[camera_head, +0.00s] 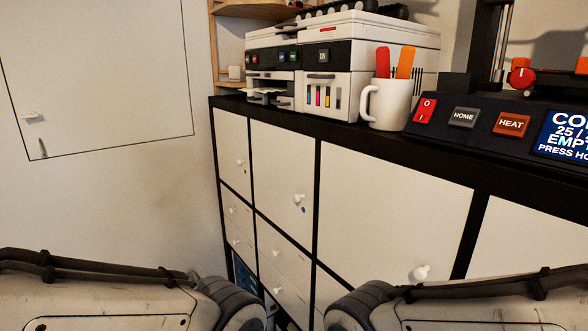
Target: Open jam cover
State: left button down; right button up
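A white printer (385,35) with a dark front band stands on top of the shelf unit. The band carries small coloured buttons (288,57) at the left and a dark button (323,55) at the right. Below the right button is a white front panel with a dark handle (321,76) and coloured ink strips (319,97). Paper sticks out of a low slot (268,96) at the left. I cannot tell for sure which panel is the jam cover. Only links of my two arms show at the bottom edge; both grippers are out of view.
A white mug (390,105) with red and orange-handled tools stands close at the printer's right. Farther right is a dark control panel (480,117) with a red switch, HOME and HEAT buttons. White shelf doors (385,200) with knobs lie below.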

aim_at(288, 76)
jog(key=u, duration=0.05)
jog(key=k, duration=0.4)
jog(key=u, duration=0.55)
jog(key=i, duration=1.65)
jog(key=z, duration=0.6)
